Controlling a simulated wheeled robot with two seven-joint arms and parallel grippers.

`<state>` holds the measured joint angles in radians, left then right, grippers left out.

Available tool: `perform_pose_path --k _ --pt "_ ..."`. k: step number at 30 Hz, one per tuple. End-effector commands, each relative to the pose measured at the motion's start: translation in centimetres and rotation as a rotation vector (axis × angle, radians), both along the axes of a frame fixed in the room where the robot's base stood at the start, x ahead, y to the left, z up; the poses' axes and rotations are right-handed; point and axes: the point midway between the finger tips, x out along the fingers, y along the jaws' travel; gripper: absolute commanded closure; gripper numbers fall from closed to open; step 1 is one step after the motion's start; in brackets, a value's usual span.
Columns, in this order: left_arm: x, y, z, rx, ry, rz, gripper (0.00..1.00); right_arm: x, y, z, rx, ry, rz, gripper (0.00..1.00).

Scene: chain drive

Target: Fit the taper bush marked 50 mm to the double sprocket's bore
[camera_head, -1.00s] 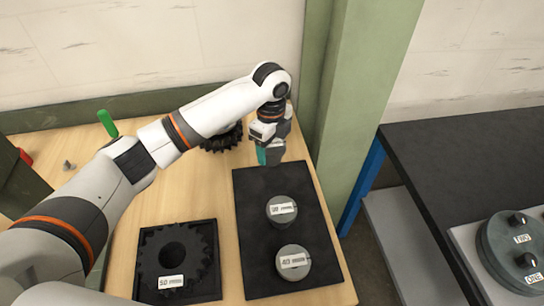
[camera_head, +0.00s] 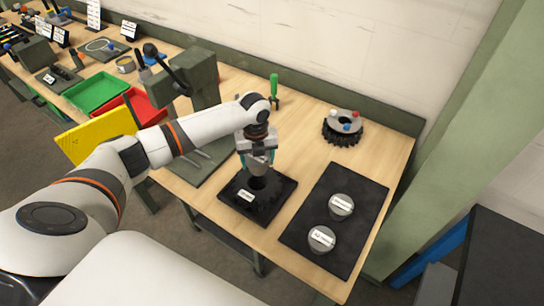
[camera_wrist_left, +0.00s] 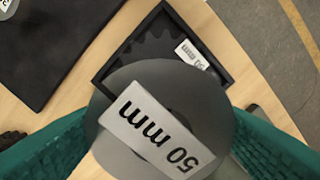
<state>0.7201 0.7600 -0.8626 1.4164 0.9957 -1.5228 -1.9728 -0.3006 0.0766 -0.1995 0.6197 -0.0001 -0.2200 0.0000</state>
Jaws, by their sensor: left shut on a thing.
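The 50 mm taper bush (camera_wrist_left: 150,82) is a grey disc with a white label reading "50 mm". My left gripper (camera_head: 257,163) is shut on it, with a teal finger on either side in the left wrist view. The dark toothed sprocket (camera_head: 270,203) lies in a square black tray (camera_head: 236,206) near the front edge of the bench, with a small white label on it. The held bush is above the sprocket. In the left wrist view it covers the bore and much of the sprocket (camera_wrist_left: 155,50), so I cannot tell the gap or alignment. My right gripper is not in view.
Two grey labelled bushes (camera_head: 341,206) (camera_head: 321,239) stand on a black mat (camera_head: 352,240) to the right. A sprocket with coloured knobs (camera_head: 343,128) and a green-handled tool (camera_head: 274,90) are behind. A dark green machine (camera_head: 197,75) and coloured bins (camera_head: 97,94) are at the left.

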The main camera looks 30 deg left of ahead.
Motion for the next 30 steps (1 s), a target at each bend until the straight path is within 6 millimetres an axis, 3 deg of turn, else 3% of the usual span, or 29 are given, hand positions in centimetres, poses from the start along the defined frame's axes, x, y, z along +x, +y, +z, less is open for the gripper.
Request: perform_pose_path --k 20,30 --pt "-0.1 0.3 0.4 0.003 -0.003 -0.009 0.73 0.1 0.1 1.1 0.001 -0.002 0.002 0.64" --pt "-0.1 0.3 -2.8 0.003 -0.003 -0.008 0.73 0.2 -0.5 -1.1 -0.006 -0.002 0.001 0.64"
